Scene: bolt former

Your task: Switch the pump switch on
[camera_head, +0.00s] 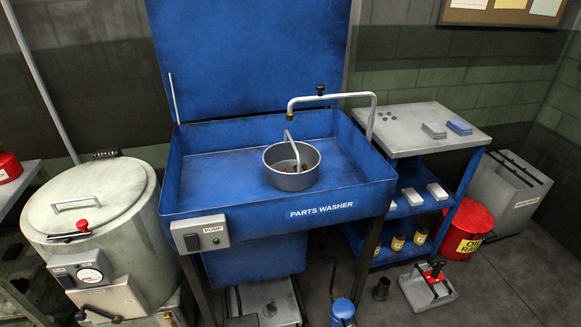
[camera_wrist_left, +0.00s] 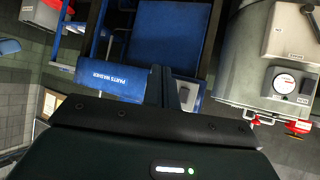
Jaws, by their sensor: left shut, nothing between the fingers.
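The pump switch box (camera_head: 201,234) is a grey box labelled PUMP on the front left of the blue parts washer (camera_head: 270,214). It carries a dark switch (camera_head: 192,242) and a small green light or button at its right. The switch's position is too small to tell. The head view shows no gripper near it. In the left wrist view, my left gripper (camera_wrist_left: 166,72) is shut and empty, with the washer's front beyond its fingers. That view looks upside down, and I cannot make out the switch there. My right gripper is not in view.
A round steel vessel (camera_head: 92,205) with a gauge and red-knobbed lever stands left of the switch box. A metal basket (camera_head: 291,178) sits in the washer under a bent spout. A side cart (camera_head: 415,130), red bin (camera_head: 468,228) and floor items are at right.

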